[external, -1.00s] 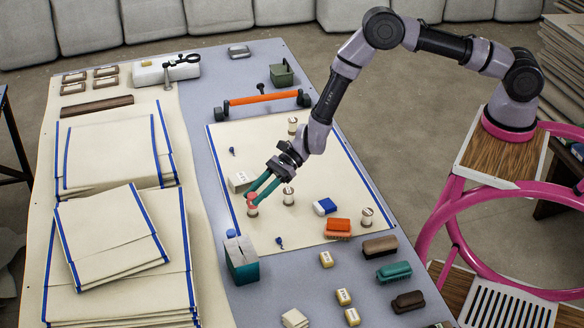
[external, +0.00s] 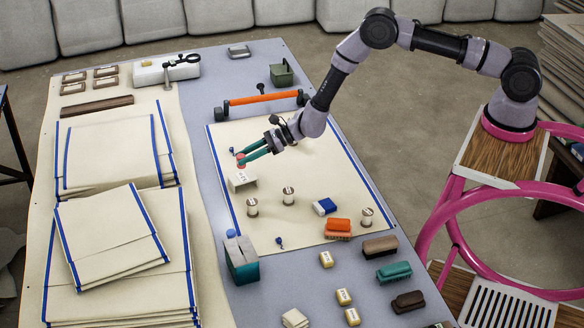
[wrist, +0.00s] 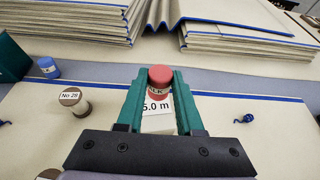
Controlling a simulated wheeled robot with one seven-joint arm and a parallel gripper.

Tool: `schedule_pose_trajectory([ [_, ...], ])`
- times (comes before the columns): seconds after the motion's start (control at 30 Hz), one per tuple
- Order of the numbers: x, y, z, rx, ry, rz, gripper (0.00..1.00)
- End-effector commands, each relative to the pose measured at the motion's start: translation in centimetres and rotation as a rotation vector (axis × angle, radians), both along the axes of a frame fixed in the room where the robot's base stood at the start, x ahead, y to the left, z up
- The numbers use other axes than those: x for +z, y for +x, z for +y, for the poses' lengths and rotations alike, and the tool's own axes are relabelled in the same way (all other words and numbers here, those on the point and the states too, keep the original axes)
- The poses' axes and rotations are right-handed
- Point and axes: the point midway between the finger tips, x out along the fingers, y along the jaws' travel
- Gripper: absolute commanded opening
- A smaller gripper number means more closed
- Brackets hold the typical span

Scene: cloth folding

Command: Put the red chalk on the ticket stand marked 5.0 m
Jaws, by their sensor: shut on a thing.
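My gripper (external: 247,157) is shut on the red chalk (external: 241,160). In the wrist view the chalk (wrist: 159,76) stands upright between the green fingers (wrist: 158,92). The white ticket stand (external: 242,181) is on the cream cloth, close to the chalk and on its near side in the external view. In the wrist view the stand's face (wrist: 157,107) reads 5.0 m and shows between the fingers, below the chalk. I cannot tell whether the chalk touches the stand. The fingers hide part of the stand in the wrist view.
A spool (external: 252,207) stands near the ticket stand; in the wrist view a spool (wrist: 73,101) reads No 28. Another spool (external: 288,196), a blue-and-white block (external: 324,206) and an orange brush (external: 338,227) lie right. A teal box (external: 242,262) stands in front. Folded cloths (external: 115,235) fill the left.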

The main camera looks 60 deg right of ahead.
Motion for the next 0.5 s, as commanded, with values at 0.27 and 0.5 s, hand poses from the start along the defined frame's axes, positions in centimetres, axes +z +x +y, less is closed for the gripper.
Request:
schedule_pose_trajectory([
  [0.27,-3.3,-0.1,0.0,0.0,0.001,0.002,0.0],
  [0.5,-3.9,0.0,0.0,0.001,0.001,0.0,0.0],
])
